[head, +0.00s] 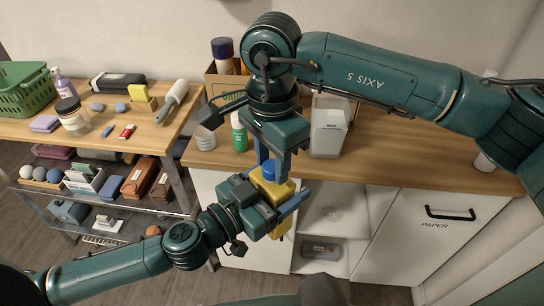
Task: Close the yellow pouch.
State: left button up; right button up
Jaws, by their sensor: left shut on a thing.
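The yellow pouch (271,187) is in front of the counter in the head view, with a blue cap (269,171) at its top. My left gripper (274,208) reaches in from the lower left and is shut on the pouch, hiding part of its body. More yellow shows below the fingers. My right gripper (271,165) comes down from above, with its fingers apart on either side of the blue cap. I cannot tell whether those fingers press on the cap. Whether the cap is seated on the pouch is also hidden from me.
A wooden counter (378,168) runs behind, with a white container (328,130), a green bottle (239,132) and a cardboard box (224,84). Below it are open shelves and a bin front marked PAPER (436,228). A cluttered table (146,136) with a green basket (25,90) stands left.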

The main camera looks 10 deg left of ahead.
jog(key=c, duration=0.7)
jog(key=m, duration=1.1)
jog(key=shift+m, duration=0.3)
jog(key=m, duration=0.3)
jog(key=o, duration=1.2)
notch_tip(320, 180, up, 12)
